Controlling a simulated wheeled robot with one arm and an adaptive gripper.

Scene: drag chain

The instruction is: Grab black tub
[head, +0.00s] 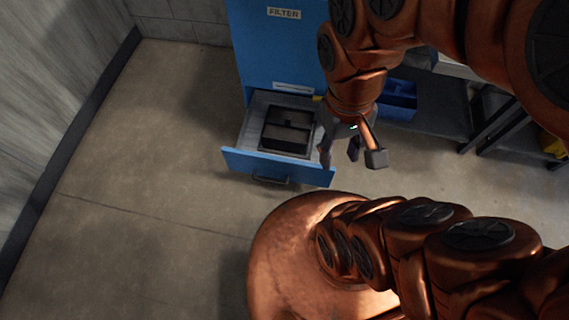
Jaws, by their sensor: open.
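A black tub (287,132) with what looks like a divider across it sits inside an open blue drawer (275,168) at the bottom of a blue cabinet. My gripper (350,154) is open and empty. Its fingers point down, just right of the drawer in the picture, apart from the tub. The tub's top is in plain view; its lower sides are partly hidden by the drawer front.
The blue cabinet (280,50) with a "FILTER" label stands behind the drawer. A blue bin (398,98) and a dark metal rack (490,125) are to the right. A grey wall (60,80) runs along the left. The floor (140,180) left of the drawer is clear.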

